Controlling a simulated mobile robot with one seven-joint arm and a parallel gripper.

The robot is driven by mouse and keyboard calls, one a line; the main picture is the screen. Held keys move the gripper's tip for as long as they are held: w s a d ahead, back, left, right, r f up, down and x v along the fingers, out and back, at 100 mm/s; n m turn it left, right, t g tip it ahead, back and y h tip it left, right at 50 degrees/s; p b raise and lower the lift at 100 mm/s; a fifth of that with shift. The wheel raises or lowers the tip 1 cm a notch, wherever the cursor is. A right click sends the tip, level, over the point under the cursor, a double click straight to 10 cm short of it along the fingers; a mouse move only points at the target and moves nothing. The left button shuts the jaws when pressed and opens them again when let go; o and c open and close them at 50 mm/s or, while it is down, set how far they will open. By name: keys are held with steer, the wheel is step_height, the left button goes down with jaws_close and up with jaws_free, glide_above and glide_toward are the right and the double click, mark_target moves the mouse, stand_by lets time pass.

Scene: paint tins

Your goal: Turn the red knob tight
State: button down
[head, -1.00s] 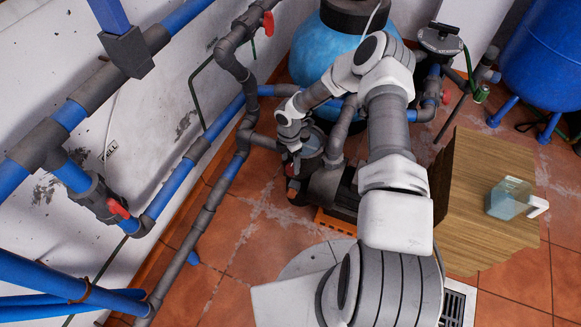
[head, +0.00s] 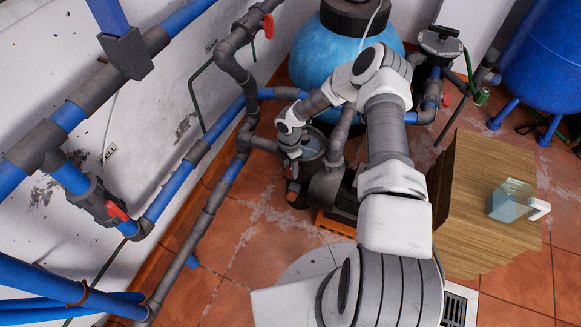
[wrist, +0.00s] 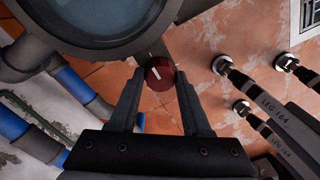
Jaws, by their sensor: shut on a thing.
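The red knob (wrist: 160,76) shows in the wrist view as a round dark red cap with a short white line on its face. It sits between the two fingertips of my gripper (wrist: 159,78), which are closed on its sides. In the head view my gripper (head: 291,166) is low beside the grey pump housing, and my wrist mostly hides the knob there.
A large round clear lid with a grey rim (wrist: 100,25) is close to the fingers in the wrist view. Grey and blue pipes (head: 210,200) run along the left wall. A wooden box (head: 490,195) with a clear jug (head: 511,200) stands at right.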

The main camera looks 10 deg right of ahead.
steer(key=shift+m, duration=0.3)
steer(key=m+b, duration=0.1)
steer(key=m, duration=0.3)
steer(key=shift+b, duration=0.3)
steer(key=m+b, duration=0.1)
steer(key=m, duration=0.4)
steer(key=shift+m, duration=0.4)
steer(key=m, duration=0.4)
steer(key=shift+d+m+y+b, duration=0.1)
steer(key=shift+m+y+b, duration=0.2)
steer(key=shift+b, duration=0.05)
steer(key=m, duration=0.4)
steer(key=shift+m+b, duration=0.3)
steer(key=shift+m, duration=0.1)
steer(key=shift+c, duration=1.8)
jaws_free()
